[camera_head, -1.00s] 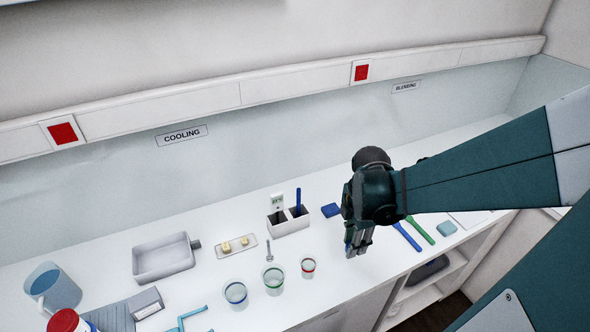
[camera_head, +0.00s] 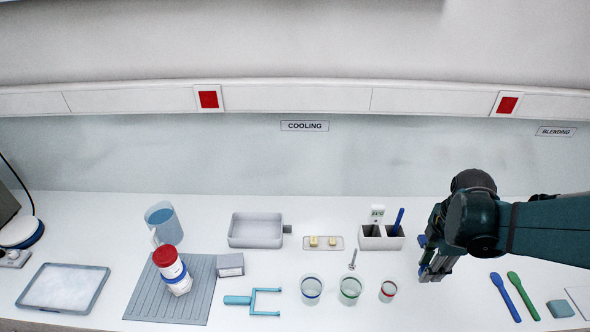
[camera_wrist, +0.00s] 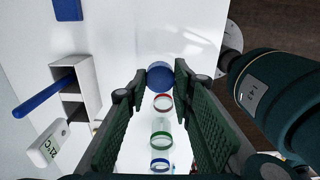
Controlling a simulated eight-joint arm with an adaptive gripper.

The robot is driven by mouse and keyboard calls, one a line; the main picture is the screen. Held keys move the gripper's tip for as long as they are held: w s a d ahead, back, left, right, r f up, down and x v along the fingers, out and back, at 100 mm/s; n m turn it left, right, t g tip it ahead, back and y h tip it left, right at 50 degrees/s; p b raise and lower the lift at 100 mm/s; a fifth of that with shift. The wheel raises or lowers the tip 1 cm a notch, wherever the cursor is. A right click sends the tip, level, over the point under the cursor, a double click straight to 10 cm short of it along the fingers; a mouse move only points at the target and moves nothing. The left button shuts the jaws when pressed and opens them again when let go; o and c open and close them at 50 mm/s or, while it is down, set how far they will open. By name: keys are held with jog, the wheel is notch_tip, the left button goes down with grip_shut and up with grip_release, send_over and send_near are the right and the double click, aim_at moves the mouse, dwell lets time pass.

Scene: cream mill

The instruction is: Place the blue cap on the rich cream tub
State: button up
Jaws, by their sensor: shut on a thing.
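My gripper (camera_head: 428,274) is above the right part of the counter, to the right of the tubs. In the wrist view its fingers (camera_wrist: 160,82) are shut on a round blue cap (camera_wrist: 160,74) at their tips. Three clear tubs stand in a row: one with a blue rim (camera_head: 312,290), one with a green rim (camera_head: 350,290) and one with a red rim (camera_head: 388,291). The red-rimmed tub (camera_wrist: 163,103) is closest to the cap in the wrist view. No label shows which is the rich cream tub.
A white holder (camera_head: 381,239) with a blue-handled tool stands behind the tubs. A blue fork-shaped tool (camera_head: 240,300) lies left of them. Blue and green spatulas (camera_head: 524,295) lie at right.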

jog(key=w+a+r+n+p, duration=0.1)
jog(key=w+a+r+n, duration=0.3)
jog(key=a, duration=0.8)
jog(key=w+a+r+n, duration=0.1)
jog(key=w+a+r, duration=0.1)
jog(key=w+a, duration=0.65)
jog(key=w+a+r+n+p, duration=0.1)
jog(key=w+a+r+n, duration=0.15)
jog(key=a, duration=1.15)
notch_tip(320, 180, up, 8)
jog(key=n+p, duration=0.2)
jog(key=n, duration=0.6)
send_over(164, 254)
jog(key=shift+f, duration=2.85)
jog(key=shift+f, duration=2.1)
